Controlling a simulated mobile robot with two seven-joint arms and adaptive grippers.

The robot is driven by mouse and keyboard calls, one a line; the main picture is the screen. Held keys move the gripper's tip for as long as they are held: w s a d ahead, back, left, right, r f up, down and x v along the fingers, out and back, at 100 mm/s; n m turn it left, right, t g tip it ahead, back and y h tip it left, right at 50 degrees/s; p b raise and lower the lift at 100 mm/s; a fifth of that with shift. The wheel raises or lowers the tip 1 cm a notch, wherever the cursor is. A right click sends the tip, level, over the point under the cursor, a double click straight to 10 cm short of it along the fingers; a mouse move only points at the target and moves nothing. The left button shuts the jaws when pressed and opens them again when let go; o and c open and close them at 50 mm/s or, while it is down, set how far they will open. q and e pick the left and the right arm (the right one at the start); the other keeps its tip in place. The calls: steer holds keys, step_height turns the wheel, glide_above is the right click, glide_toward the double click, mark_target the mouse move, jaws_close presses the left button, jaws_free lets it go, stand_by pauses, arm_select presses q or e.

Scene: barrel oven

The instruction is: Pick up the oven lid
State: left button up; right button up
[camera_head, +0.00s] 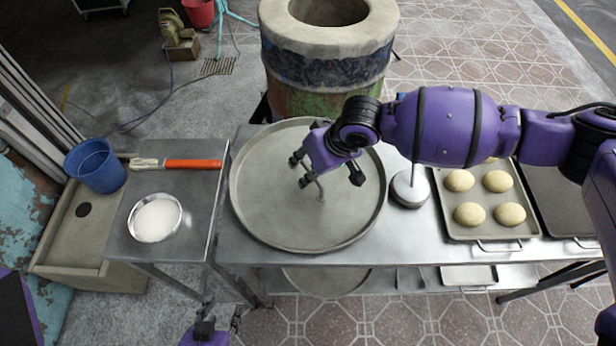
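The oven lid (265,205) is a large round grey metal disc with a raised rim. It lies flat on the metal table, with a small upright handle (320,191) near its middle. My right gripper (330,180) reaches in from the right and hangs over the lid, just above and beside the handle. Its fingers look spread apart, and I see nothing held. Whether it touches the handle is unclear. My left gripper (208,322) is low at the bottom edge, in front of the tables and away from the lid; its fingers are too small to judge.
The open-topped barrel oven (325,75) stands behind the table. Right of the lid are a round metal press (410,190) and a tray of buns (460,233). The left side table holds a white-filled bowl (155,218) and an orange-handled tool (193,164). A blue bucket (95,165) is further left.

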steer(key=shift+w+a+f, duration=0.15)
steer(key=shift+f, duration=0.25)
jaws_close()
steer(key=shift+r, duration=0.15)
